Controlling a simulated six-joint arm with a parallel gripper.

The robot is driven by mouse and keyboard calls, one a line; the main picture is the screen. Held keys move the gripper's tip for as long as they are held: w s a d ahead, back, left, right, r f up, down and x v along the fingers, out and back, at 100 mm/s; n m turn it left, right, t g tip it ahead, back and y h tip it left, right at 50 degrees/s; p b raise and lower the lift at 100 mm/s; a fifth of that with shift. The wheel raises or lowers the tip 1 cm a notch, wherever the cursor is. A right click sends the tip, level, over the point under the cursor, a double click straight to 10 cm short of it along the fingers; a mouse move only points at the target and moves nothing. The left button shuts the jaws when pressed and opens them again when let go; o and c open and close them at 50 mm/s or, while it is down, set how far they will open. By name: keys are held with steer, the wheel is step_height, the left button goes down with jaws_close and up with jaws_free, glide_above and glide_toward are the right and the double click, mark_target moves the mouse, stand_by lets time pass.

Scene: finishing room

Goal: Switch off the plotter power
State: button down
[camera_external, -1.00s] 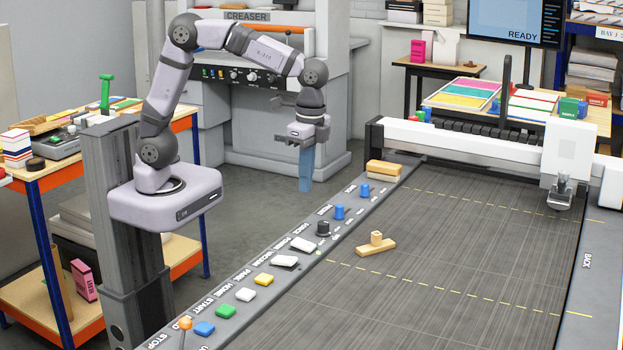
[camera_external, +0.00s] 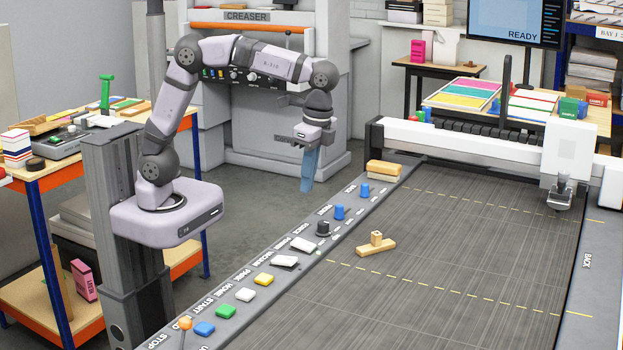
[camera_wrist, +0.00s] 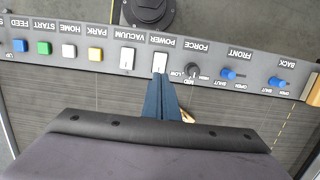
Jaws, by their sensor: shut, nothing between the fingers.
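The plotter's power switch is a white rocker (camera_external: 303,244) on the grey control strip, between the vacuum rocker and the black force knob. In the wrist view the power rocker (camera_wrist: 160,62) sits under the POWER label, and my blue fingertips overlap its lower edge in the picture. My gripper (camera_external: 306,188) is shut and empty, its fingers pointing down and slightly tilted. In the external view it is held in the air beyond the strip, apart from the switch. Which way the rocker is pressed is too small to tell.
The white vacuum rocker (camera_external: 284,261) and dark force knob (camera_external: 323,228) flank the power switch. Blue front (camera_external: 339,212) and back (camera_external: 365,190) valves stand further along. A wooden block with a knob (camera_external: 376,245) lies on the dark plotter bed (camera_external: 470,260).

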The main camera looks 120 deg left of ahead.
mark_target(297, 242)
steer(key=f+p, duration=0.1)
steer(key=f, duration=0.3)
steer(key=s+f+p, duration=0.1)
steer(key=f, duration=0.4)
steer(key=s+f+p, duration=0.1)
steer(key=f, duration=0.3)
steer(key=shift+s+f, duration=0.1)
steer(key=shift+f, duration=0.25)
steer(key=shift+f, duration=0.1)
steer(key=shift+s+f+t+b, duration=0.25)
steer(key=shift+f+t+b, duration=0.15)
steer(key=shift+b, duration=0.3)
steer(key=shift+s+r, duration=0.15)
steer(key=shift+s, duration=0.05)
steer(key=shift+w, duration=0.1)
steer(key=shift+w+d, duration=0.1)
steer(key=shift+w+r+p, duration=0.1)
steer(key=shift+w+p, duration=0.35)
steer(key=shift+w, duration=0.25)
